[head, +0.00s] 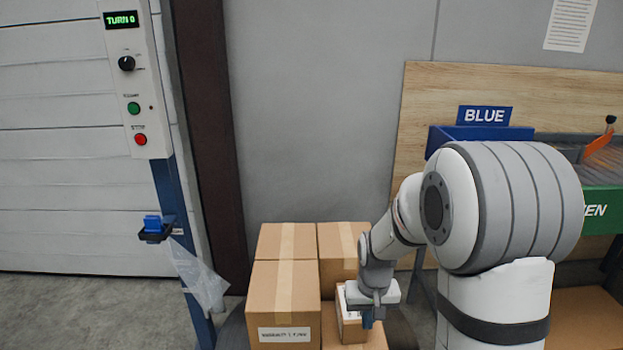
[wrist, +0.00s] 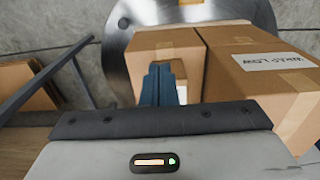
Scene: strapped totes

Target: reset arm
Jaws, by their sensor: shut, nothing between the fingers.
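My gripper (head: 367,318) is at the end of my arm, low in front of the stacked cardboard boxes in the head view. In the wrist view its blue fingers (wrist: 158,88) are together and hold nothing. Just beyond the fingertips is a cardboard box (wrist: 165,45), and to its right is a larger labelled box (wrist: 262,75). In the head view a tall box (head: 284,300) with a white printed label stands left of my gripper. My arm covers part of the boxes at the right of the stack.
A control post (head: 135,80) with a "TURN 0" display, knob and green and red buttons stands at left. A blue tote (head: 440,138) under a "BLUE" sign and a green tote (head: 603,198) stand behind my arm. Grey floor (head: 70,305) at lower left is clear.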

